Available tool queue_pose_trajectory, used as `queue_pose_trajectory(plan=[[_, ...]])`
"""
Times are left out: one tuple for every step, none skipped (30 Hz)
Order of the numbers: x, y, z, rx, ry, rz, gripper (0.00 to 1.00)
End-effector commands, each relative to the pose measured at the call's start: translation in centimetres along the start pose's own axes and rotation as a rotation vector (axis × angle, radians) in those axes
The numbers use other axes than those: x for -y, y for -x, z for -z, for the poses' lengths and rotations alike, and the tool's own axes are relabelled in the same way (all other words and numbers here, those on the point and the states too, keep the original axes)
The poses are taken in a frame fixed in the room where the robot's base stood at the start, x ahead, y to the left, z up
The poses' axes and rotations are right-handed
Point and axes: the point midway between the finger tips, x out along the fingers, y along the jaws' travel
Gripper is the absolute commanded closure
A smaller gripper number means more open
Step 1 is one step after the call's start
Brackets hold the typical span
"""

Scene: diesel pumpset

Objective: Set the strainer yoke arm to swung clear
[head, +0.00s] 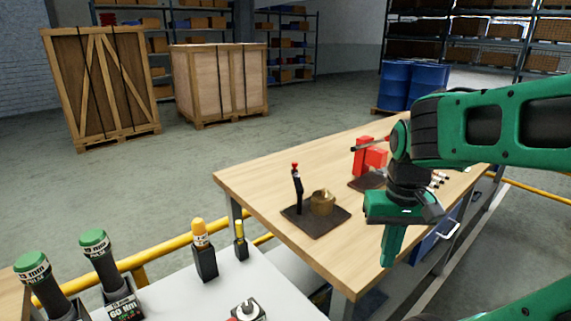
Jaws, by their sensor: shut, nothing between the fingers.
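A dark square plate (297,225) lies on the wooden bench. On it are a brass-coloured round pot (322,203) and, just left of the pot, a thin black upright arm (298,190) with a red tip. This looks like the strainer and its yoke arm, but I cannot be sure. The arm stands nearly upright beside the pot, not across its top. My gripper (388,262) points down near the bench's front right side, to the right of the pot and apart from it. Its fingers are together and hold nothing.
A red block-like fixture (368,156) stands on a second dark plate behind, partly hidden by my arm. The wooden bench (265,178) is clear around the pot's plate. A yellow rail (172,244) runs beyond the grey surface with green-capped tools (98,255) and smaller yellow-topped ones.

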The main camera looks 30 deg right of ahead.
Motion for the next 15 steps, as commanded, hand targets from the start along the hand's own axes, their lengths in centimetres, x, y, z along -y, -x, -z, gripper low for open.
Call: queue_pose_trajectory(plan=[[0.5, 0.5, 1.8, -0.016, 0.024, -0.018, 1.0], [0.8, 0.9, 3.0, -0.031, 0.038, -0.031, 1.0], [1.5, 1.5, 4.9, -0.054, 0.062, -0.05, 1.0], [2.1, 2.0, 6.5, -0.075, 0.082, -0.065, 1.0], [2.8, 2.5, 8.2, -0.098, 0.104, -0.082, 1.0], [4.0, 3.3, 10.6, -0.13, 0.133, -0.105, 1.0], [5.0, 3.9, 12.3, -0.157, 0.157, -0.123, 1.0], [6.2, 4.4, 14.1, -0.184, 0.181, -0.141, 1.0], [7.9, 5.2, 16.3, -0.221, 0.212, -0.162, 1.0], [9.3, 5.8, 17.9, -0.249, 0.237, -0.179, 1.0], [10.7, 6.3, 19.3, -0.276, 0.26, -0.194, 1.0], [12.7, 6.9, 21.1, -0.311, 0.291, -0.214, 1.0], [14.2, 7.4, 22.3, -0.338, 0.313, -0.227, 1.0], [15.8, 7.8, 23.4, -0.362, 0.334, -0.239, 1.0], [17.8, 8.3, 24.6, -0.395, 0.361, -0.255, 1.0]])
